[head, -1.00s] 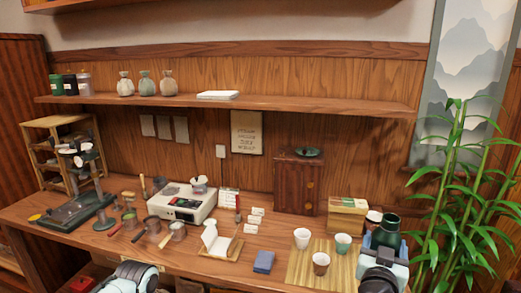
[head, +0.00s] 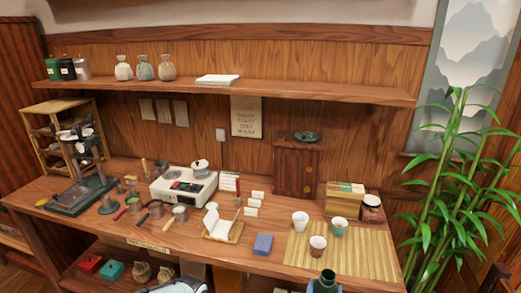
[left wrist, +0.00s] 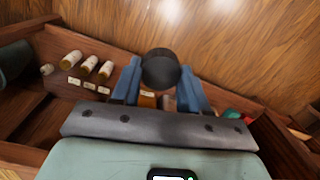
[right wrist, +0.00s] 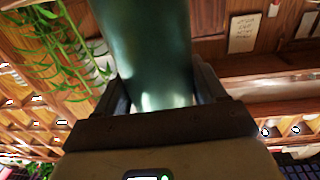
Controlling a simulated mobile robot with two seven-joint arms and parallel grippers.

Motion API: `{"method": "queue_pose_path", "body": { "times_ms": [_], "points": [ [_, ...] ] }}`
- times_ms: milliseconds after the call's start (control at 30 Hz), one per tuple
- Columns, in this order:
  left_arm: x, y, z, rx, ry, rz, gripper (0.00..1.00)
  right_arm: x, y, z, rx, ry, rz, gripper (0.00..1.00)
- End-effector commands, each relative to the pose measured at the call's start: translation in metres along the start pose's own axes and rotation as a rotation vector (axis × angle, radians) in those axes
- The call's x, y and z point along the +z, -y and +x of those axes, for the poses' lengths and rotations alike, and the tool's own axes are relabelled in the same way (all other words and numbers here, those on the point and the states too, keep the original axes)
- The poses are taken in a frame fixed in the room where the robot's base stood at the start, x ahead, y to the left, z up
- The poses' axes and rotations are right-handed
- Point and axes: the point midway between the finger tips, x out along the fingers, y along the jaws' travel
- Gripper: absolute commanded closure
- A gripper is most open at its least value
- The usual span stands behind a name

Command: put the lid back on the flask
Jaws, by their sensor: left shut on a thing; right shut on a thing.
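The green flask (head: 325,283) shows at the bottom edge of the head view, in front of the table's front edge, with its dark open mouth up. In the right wrist view my right gripper (right wrist: 162,88) is shut on the flask's smooth green body (right wrist: 150,45). My left gripper (left wrist: 160,85) is shut on a small dark round piece, apparently the lid (left wrist: 160,66), held between its blue fingers. The lid is out of the head view and apart from the flask. The flask's lower part is cut off in the head view.
A bamboo plant (head: 450,180) rises at right.

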Motion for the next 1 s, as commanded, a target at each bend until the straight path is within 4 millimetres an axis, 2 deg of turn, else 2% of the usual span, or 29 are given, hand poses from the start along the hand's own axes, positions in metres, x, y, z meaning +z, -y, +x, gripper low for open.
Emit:
{"method": "queue_pose_path", "body": {
  "times_ms": [400,567,767,1000],
  "points": [
    [0.0,0.0,0.0,0.0,0.0,-0.002,0.84,-0.001,0.0,0.001,0.001,-0.003,0.0,0.85],
    [0.0,0.0,0.0,0.0,0.0,-0.002,0.84,0.006,0.007,-0.001,-0.036,-0.002,-0.003,0.85],
    [0.0,0.0,0.0,0.0,0.0,-0.003,0.84,0.035,0.037,-0.011,-0.202,0.002,-0.005,0.85],
    [0.0,0.0,0.0,0.0,0.0,-0.003,0.84,0.079,0.086,-0.026,-0.465,0.002,-0.002,0.85]
  ]
}}
